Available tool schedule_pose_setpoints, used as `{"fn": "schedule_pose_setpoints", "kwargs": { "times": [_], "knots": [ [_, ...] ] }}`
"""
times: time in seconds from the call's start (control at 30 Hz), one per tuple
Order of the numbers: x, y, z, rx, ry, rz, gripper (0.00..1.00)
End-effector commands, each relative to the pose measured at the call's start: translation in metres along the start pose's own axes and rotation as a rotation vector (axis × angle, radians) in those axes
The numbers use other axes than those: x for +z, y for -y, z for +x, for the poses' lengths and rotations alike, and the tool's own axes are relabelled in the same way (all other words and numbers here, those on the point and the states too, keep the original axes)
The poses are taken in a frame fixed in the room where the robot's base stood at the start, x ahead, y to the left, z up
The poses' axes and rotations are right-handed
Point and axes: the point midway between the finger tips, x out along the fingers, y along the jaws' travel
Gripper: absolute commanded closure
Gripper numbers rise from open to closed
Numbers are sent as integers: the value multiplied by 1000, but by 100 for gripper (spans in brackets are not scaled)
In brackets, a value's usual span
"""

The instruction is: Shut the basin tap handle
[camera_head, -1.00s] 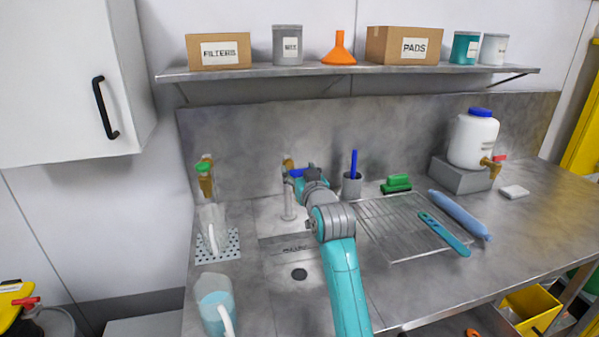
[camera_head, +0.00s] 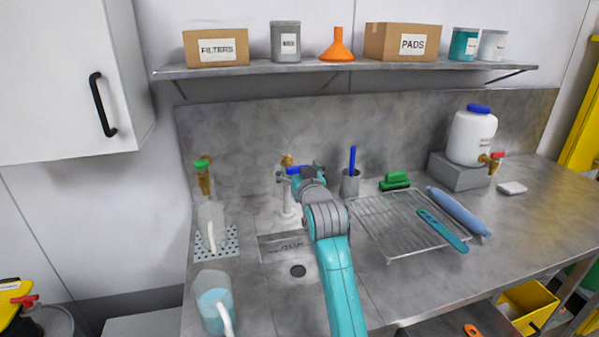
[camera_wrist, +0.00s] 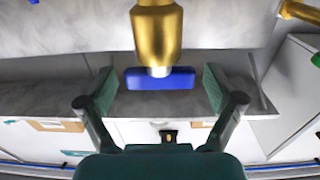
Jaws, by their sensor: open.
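The basin tap (camera_head: 287,160) is brass and stands on the back wall above the sink (camera_head: 287,248). Its blue bar handle (camera_head: 292,170) is partly hidden by my arm. In the wrist view the brass tap body (camera_wrist: 157,30) comes in from the top, and the blue handle (camera_wrist: 160,78) lies crosswise at its end. My gripper (camera_wrist: 158,90) is open, with one finger left and one right of the handle, a gap showing on each side. In the head view my gripper (camera_head: 303,174) is at the tap. A pale upright column (camera_head: 287,200) shows below the tap; I cannot tell if it is water.
A green-handled tap (camera_head: 203,176) stands left, above a clear jug on a perforated plate (camera_head: 230,240). A jug of blue liquid (camera_head: 214,300) is at the front. Right are a blue brush in a cup (camera_head: 351,183) and a wire rack (camera_head: 380,245). A shelf (camera_head: 350,66) runs above.

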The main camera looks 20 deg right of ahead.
Motion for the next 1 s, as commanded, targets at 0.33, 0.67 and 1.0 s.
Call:
{"fn": "schedule_pose_setpoints", "kwargs": {
  "times": [0.33, 0.67, 1.0],
  "knots": [
    [1, 0, -47, 0, 0, 0, 8],
    [1, 0, -104, 0, 0, 0, 8],
    [0, 0, -120, 0, 1, 0, 8]
  ]
}}
